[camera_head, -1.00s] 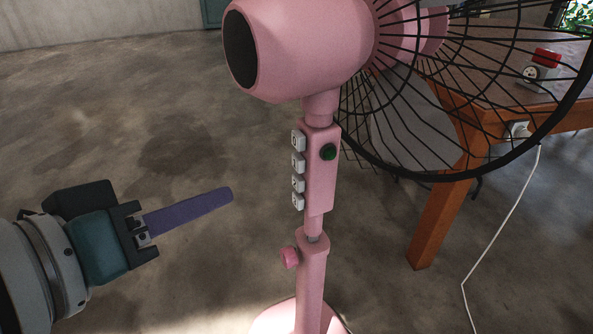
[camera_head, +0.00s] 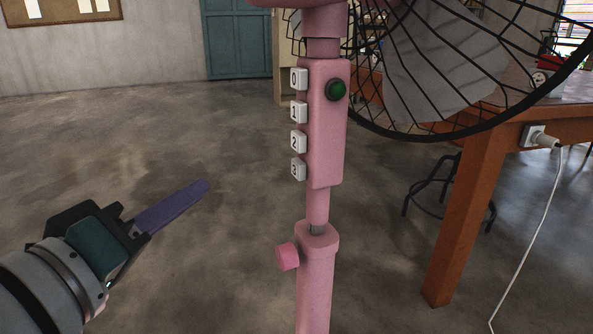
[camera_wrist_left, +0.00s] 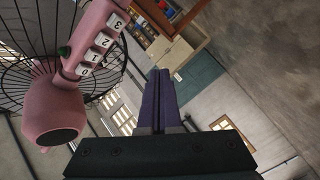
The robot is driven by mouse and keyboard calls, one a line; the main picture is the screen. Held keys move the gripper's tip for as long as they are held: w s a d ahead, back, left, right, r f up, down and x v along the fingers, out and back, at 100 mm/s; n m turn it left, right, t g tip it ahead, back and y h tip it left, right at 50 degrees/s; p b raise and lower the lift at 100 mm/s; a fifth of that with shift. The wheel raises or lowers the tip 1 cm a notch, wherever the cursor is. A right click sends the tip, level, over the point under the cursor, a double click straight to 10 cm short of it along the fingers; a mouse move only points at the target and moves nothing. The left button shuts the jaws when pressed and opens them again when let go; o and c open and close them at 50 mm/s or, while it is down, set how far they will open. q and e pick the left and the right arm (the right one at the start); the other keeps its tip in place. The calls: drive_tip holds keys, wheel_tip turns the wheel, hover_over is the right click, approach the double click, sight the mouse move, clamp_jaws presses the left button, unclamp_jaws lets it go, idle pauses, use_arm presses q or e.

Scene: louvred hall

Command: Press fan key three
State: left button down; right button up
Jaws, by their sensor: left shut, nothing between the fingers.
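The pink fan's control box (camera_head: 328,135) stands upright in the middle of the head view. Its left side carries a column of white keys marked 0, 1, 2 and, lowest, key three (camera_head: 298,169). A green knob (camera_head: 336,89) is on the box's front. My left gripper (camera_head: 205,186) has long purple fingers, shut and empty. Its tips are left of key three and apart from it. In the left wrist view the fingers (camera_wrist_left: 161,75) point away, and key three (camera_wrist_left: 115,22) shows at upper left. My right gripper is not in view.
The black fan cage (camera_head: 470,130) spreads to the upper right. A pink height knob (camera_head: 287,257) sticks out left below the keys. A wooden table (camera_head: 468,190) with a plugged white cord (camera_head: 533,245) stands right. The floor between gripper and fan is clear.

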sight(299, 169)
use_arm(q)
drive_tip(key=w+d, duration=0.3)
drive_tip(key=d, duration=0.5)
drive_tip(key=shift+w, duration=0.35)
drive_tip(key=shift+d, duration=0.15)
idle(1.8)
drive_tip(key=shift+w+d, duration=0.15)
drive_tip(key=shift+d, duration=0.05)
drive_tip(key=shift+w+d, duration=0.15)
drive_tip(key=shift+d, duration=0.2)
idle(0.7)
idle(0.3)
drive_tip(key=shift+s+a+p, duration=0.3)
drive_tip(key=shift+a+p, duration=0.1)
drive_tip(key=shift+a, duration=0.3)
drive_tip(key=shift+a, duration=0.1)
